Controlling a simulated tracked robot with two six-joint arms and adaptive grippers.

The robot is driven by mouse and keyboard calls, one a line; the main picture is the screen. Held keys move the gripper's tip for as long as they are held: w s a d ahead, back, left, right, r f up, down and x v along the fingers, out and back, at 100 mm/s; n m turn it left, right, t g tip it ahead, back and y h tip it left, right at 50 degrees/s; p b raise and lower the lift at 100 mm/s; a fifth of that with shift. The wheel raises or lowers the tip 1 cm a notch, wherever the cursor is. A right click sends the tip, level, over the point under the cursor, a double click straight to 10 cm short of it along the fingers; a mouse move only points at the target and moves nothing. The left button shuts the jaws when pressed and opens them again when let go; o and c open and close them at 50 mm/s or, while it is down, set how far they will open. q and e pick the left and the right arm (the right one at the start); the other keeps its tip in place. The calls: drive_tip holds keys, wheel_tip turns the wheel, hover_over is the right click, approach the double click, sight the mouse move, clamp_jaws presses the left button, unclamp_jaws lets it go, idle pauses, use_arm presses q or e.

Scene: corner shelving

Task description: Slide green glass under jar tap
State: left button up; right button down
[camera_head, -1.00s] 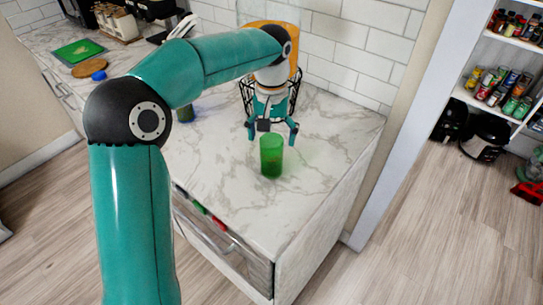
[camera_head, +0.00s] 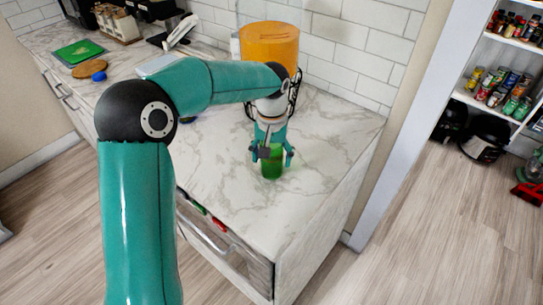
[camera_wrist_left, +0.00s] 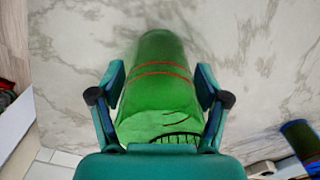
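The green glass (camera_head: 272,167) stands upright on the marble counter near its front edge. My left gripper (camera_head: 271,157) comes down over it, one finger on each side. In the left wrist view the green glass (camera_wrist_left: 158,90) lies between the open fingers (camera_wrist_left: 161,82), with narrow gaps seeming to remain beside it. The large orange jar (camera_head: 270,42) stands behind on a black wire stand (camera_head: 295,95), against the tiled wall. My arm hides its lower part, and I cannot see its tap. My right gripper is not in view.
The marble counter (camera_head: 225,185) is clear around the glass; its front edge is close. A blue item (camera_wrist_left: 300,138) stands on the counter in the left wrist view. A green board (camera_head: 78,52) and a blue object (camera_head: 99,76) lie far left. Shelves (camera_head: 510,70) stand at right.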

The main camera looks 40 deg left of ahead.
use_arm(q)
drive_tip(key=shift+s, duration=0.1)
drive_tip(key=c, duration=0.7)
drive_tip(key=shift+a, duration=0.15)
drive_tip(key=shift+a+p, duration=0.35)
drive_tip(key=shift+a, duration=0.3)
drive_tip(key=a+p, duration=0.2)
drive_tip(key=a, duration=0.3)
drive_tip(key=a+p, duration=0.1)
drive_tip(key=a, duration=0.4)
drive_tip(key=a+p, duration=0.2)
drive_tip(key=a, duration=0.3)
drive_tip(key=shift+w+p, duration=0.35)
drive_tip(key=shift+w, duration=0.05)
drive_tip(key=shift+w+a+f+p, duration=0.1)
drive_tip(key=shift+a+p, duration=0.2)
drive_tip(key=shift+a, duration=0.5)
